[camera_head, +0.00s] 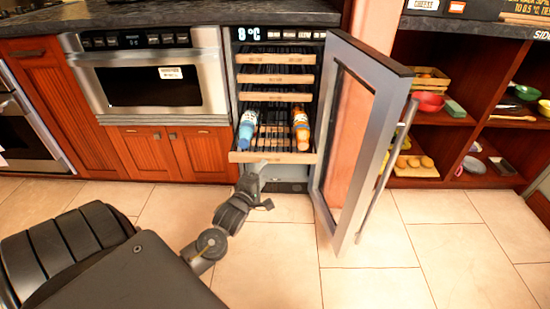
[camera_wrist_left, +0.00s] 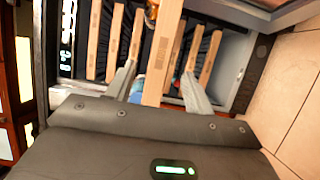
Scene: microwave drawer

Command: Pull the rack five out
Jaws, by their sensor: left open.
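The wine cooler stands with its racks stacked behind wooden front bars. One rack (camera_head: 280,157) sticks out further than those above it and carries a blue bottle (camera_head: 246,130) and an orange bottle (camera_head: 301,128). In the left wrist view, the picture is turned, and this rack's front bar (camera_wrist_left: 160,60) passes between the fingers of my open left gripper (camera_wrist_left: 158,88); contact is unclear. In the head view my left gripper (camera_head: 256,168) is at that bar's lower left. More rack bars (camera_wrist_left: 206,58) show below it only in the wrist view. I cannot tell which rack is number five.
The cooler's glass door (camera_head: 352,140) is open, standing out to the right with its handle (camera_head: 388,170). A microwave (camera_head: 150,80) sits in the cabinets to the left. Open shelves (camera_head: 455,125) hold food and dishes at right. The tiled floor (camera_head: 290,250) in front is clear.

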